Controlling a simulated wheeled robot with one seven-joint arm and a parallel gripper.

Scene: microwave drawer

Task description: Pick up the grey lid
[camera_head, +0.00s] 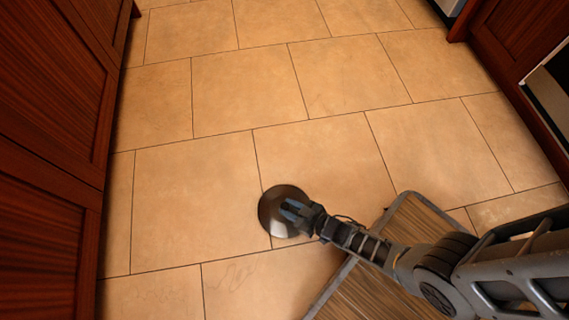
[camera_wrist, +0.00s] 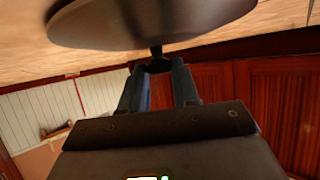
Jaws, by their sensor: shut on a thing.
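The grey lid (camera_head: 270,216) is a round, dark, shiny disc in the head view, held over the tiled floor. My gripper (camera_head: 293,209) is over its middle and covers part of it. In the wrist view the lid (camera_wrist: 150,22) fills the top of the picture, tilted a little. Its small dark knob (camera_wrist: 157,54) sits between the tips of my gripper (camera_wrist: 158,68), which is shut on it. The lid's far edge is cut off by the top of the wrist view.
Dark red wooden cabinets (camera_head: 50,160) stand along the left. More cabinets and an appliance front (camera_head: 550,95) are at the upper right. The tiled floor (camera_head: 300,90) between them is clear. The wrist view also shows white panelling (camera_wrist: 40,110) at the left.

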